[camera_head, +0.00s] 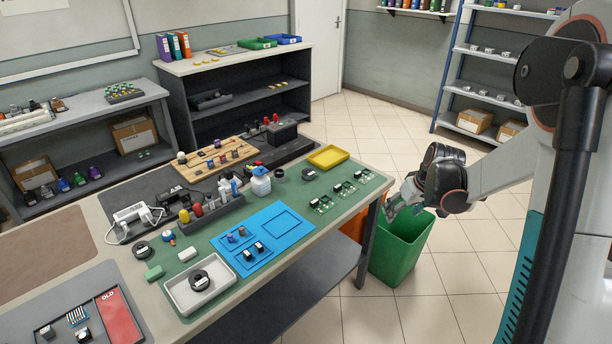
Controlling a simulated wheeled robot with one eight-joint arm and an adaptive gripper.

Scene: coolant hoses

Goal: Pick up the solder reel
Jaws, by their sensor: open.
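Several small dark reels or rings show on the workbench, and I cannot tell for certain which is the solder reel. One dark reel with a pale label (200,281) lies flat in a white tray (178,301) near the bench's front edge. A dark ring (141,249) lies on the green mat left of it. Another dark reel with a pale label (308,174) lies farther back, near the yellow tray. My gripper (391,211) is open and empty, off the bench's right end above a green bin, apart from all of them.
The green bin (401,250) stands on the floor beside the bench. Tiled floor is clear at the right.

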